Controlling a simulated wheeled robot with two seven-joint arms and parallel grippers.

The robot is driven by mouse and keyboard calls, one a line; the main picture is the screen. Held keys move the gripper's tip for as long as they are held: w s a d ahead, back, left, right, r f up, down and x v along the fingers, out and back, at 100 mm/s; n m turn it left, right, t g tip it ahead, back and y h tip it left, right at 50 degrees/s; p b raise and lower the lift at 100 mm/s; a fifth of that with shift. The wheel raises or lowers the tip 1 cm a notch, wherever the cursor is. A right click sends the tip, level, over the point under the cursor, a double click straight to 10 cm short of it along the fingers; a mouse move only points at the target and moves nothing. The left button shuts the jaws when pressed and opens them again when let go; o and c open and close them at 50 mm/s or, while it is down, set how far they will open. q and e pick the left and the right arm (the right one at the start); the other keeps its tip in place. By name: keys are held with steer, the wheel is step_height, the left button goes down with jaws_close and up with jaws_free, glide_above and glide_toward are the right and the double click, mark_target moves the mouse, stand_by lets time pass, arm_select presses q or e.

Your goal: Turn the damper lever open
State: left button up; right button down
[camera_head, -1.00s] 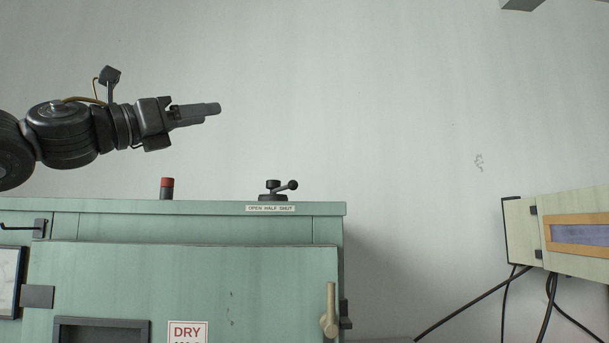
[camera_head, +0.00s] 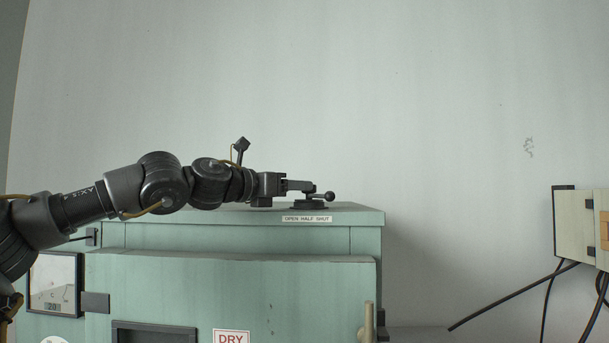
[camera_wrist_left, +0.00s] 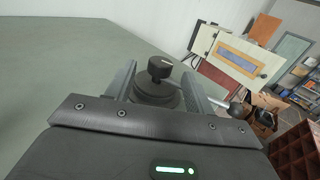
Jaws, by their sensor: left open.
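In the left wrist view the open fingers (camera_wrist_left: 160,85) stand on either side of the hub (camera_wrist_left: 160,68), and the lever's ball (camera_wrist_left: 236,107) shows beyond the right finger. Contact cannot be told. My right gripper is not in view.
A cream box (camera_head: 568,225) with black cables hangs at the right. The cabinet front has a "DRY" sign (camera_head: 231,337) and a beige door handle (camera_head: 369,320). The wall space above the cabinet is clear. Shelves and cardboard boxes show at the right of the left wrist view.

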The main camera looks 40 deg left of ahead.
arm_select(q)
steer(key=w, duration=0.1)
steer(key=w+p, duration=0.1)
steer(key=w, duration=0.1)
steer(key=shift+d+r, duration=0.15)
steer(key=shift+d, duration=0.15)
steer(key=shift+w, duration=0.25)
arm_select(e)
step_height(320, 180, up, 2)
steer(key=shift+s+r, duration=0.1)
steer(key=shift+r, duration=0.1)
arm_select(q)
steer(key=shift+c, duration=0.3)
jaws_close()
